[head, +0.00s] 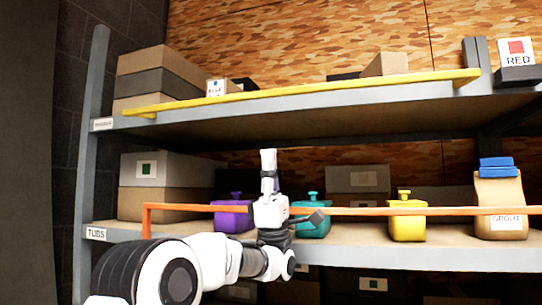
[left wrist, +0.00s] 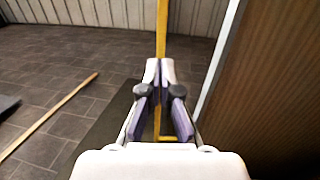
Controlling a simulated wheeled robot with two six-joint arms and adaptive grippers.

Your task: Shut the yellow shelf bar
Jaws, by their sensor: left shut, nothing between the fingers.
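The yellow shelf bar (head: 300,91) runs along the front of the upper shelf (head: 330,103), rising slightly to the right in the head view, with a short bracket near each end. My left gripper (head: 268,153) points upward, below the upper shelf's front edge in the picture. Its fingers are together and empty. In the left wrist view the yellow bar (left wrist: 162,28) runs down from the top to behind the shut fingertips (left wrist: 160,66), which hide part of it. Whether they touch the bar I cannot tell. My right gripper is not in view.
An orange bar (head: 370,211) crosses the front of the lower shelf (head: 375,252), close to my left arm. Behind it stand a purple tub (head: 230,218), a teal tub (head: 313,220), a yellow tub (head: 407,225) and a grout bag (head: 498,205). Boxes (head: 165,75) sit on the upper shelf.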

